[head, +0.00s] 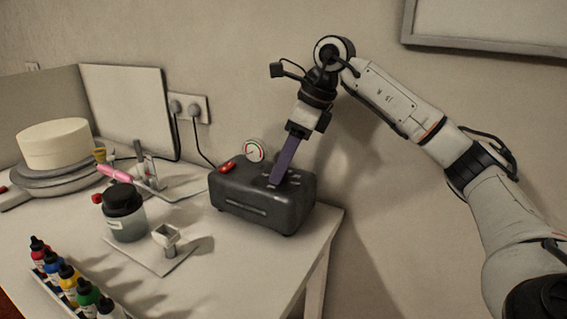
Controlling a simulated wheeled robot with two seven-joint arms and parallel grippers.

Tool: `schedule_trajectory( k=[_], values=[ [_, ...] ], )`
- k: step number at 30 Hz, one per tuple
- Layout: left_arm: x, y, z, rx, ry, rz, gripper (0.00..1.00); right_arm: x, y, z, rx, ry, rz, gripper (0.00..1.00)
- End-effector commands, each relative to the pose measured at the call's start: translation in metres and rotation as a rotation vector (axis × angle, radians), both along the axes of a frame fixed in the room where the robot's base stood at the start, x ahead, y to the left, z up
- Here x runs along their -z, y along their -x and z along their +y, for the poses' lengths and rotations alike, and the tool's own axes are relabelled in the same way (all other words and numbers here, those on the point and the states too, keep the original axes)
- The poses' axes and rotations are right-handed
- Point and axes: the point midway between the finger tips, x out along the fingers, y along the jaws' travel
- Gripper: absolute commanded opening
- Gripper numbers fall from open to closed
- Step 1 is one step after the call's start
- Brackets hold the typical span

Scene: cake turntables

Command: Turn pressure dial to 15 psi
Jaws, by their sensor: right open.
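A dark grey compressor box (262,207) stands at the right end of the table. A round white pressure gauge (254,151) with green and red marks rises at its back; its reading is too small to make out. My right gripper (277,183) reaches down from above, its purple fingers at the top of the box. The fingers are seen edge-on and cover part of the top. The pressure dial is not clearly visible; it may be hidden by the fingers. I cannot tell whether they touch it. My left gripper is not in view.
A red switch (226,167) sits on the box's left side. To the left are a dark-lidded jar (124,212), a pink airbrush (115,173), a white cake (54,144) on a turntable (62,177) and several colour bottles (70,278). The wall is close behind.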

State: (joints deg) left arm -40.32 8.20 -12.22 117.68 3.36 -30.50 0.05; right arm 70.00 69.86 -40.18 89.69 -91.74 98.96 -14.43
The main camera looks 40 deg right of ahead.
Motion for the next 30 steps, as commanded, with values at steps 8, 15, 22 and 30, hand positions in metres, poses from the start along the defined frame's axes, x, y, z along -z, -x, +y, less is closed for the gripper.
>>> schedule_trajectory(
  k=[8, 15, 22, 30],
  values=[
    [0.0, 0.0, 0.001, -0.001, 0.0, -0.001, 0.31, 0.0, 0.0, 0.0, -0.001, 0.0, 0.0, 0.04],
    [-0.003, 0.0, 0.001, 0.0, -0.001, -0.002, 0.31, -0.001, 0.0, 0.0, 0.022, 0.0, 0.0, 0.04],
    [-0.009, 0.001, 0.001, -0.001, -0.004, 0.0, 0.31, -0.002, 0.001, 0.002, 0.13, 0.001, 0.001, 0.04],
    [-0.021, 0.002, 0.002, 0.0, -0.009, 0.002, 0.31, -0.003, 0.001, 0.003, 0.351, 0.001, 0.002, 0.04]
  ],
)
